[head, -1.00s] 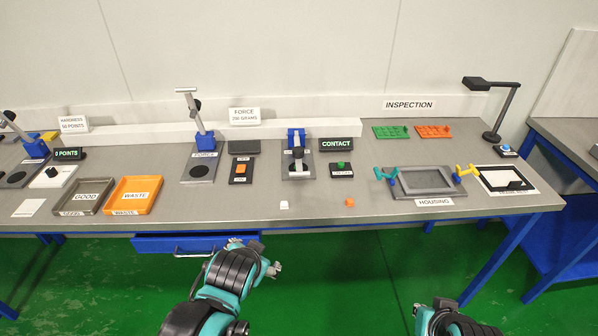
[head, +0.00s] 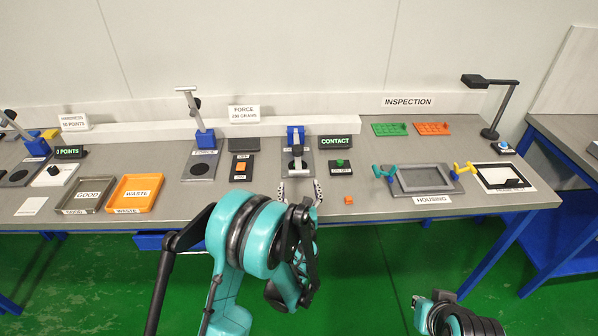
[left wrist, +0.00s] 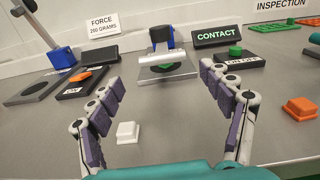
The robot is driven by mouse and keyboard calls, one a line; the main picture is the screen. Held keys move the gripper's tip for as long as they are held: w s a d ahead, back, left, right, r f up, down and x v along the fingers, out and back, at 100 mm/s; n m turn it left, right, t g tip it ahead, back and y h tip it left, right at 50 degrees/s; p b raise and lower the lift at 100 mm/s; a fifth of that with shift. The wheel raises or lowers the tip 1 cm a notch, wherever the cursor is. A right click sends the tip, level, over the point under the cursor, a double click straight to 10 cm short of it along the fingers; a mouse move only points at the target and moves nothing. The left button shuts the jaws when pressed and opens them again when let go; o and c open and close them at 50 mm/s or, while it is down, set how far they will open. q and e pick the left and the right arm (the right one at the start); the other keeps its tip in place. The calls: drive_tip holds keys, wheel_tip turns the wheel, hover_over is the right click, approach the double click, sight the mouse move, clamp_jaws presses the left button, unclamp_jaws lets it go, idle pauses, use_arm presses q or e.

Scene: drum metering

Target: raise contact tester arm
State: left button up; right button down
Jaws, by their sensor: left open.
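In the left wrist view the fingers (left wrist: 163,82) are apart from the arm. My right arm shows at the lower right; its jaws cannot be made out.
A white cap (left wrist: 127,132) lies between the left fingers on the table. An orange cap (head: 349,200) lies to the right. The force tester (head: 203,140) stands left, its arm raised. The "CONTACT" display (head: 340,142) and a green button (head: 340,163) stand right of the contact tester.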

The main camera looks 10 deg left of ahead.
sight(299, 170)
use_arm(q)
drive_tip(key=shift+w+d+f+m, duration=0.15)
drive_tip(key=shift+m, duration=0.15)
drive_tip(key=shift+w, duration=0.35)
drive_tip(key=x, duration=0.5)
drive_tip(key=shift+w, duration=0.15)
drive_tip(key=shift+b+x, duration=0.35)
drive_tip(key=shift+x, duration=0.45)
drive_tip(key=c, duration=1.7)
